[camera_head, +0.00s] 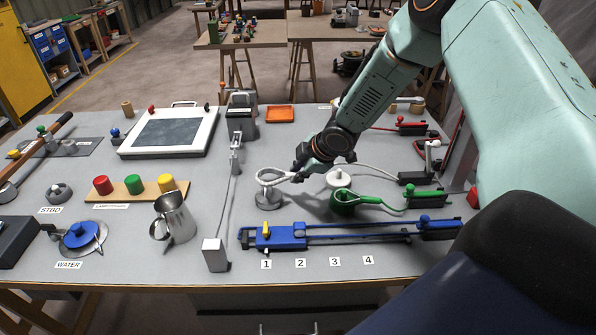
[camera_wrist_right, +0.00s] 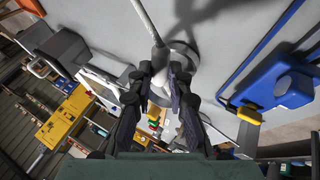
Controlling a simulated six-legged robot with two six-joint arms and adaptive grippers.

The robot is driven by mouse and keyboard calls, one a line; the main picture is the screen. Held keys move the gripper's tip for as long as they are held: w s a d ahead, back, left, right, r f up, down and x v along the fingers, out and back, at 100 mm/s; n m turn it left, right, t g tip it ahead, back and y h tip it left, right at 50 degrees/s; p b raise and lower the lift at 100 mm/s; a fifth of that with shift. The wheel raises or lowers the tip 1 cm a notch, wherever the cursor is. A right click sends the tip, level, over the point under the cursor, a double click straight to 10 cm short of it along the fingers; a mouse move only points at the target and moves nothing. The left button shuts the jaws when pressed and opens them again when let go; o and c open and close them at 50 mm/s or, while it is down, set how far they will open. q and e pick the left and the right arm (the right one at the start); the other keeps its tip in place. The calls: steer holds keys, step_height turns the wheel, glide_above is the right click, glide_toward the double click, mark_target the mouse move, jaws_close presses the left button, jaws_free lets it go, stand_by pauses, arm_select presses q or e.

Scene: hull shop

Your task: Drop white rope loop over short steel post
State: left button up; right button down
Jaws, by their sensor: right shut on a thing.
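The white rope loop (camera_head: 272,175) is held roughly level by my right gripper (camera_head: 299,174), which is shut on its right side. The short steel post (camera_head: 267,199) is a grey cylinder directly below the loop in the head view. The loop looks to be at or just above the post's top; I cannot tell whether it is around it. In the right wrist view, the white rope (camera_wrist_right: 147,18) runs into my right gripper (camera_wrist_right: 160,72), and the fingers hide part of the loop. My left gripper is not in view.
A blue slider rail (camera_head: 350,231) runs in front. Bare tabletop surrounds the post.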

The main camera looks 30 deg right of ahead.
steer(key=shift+w+a+f, duration=0.1)
steer(key=shift+a+f, duration=0.05)
stand_by(0.4)
steer(key=shift+f, duration=0.1)
steer(key=shift+f, duration=0.4)
steer(key=shift+f+b, duration=1.35)
steer(key=shift+f, duration=0.8)
stand_by(1.4)
steer(key=c, duration=1.2)
jaws_free()
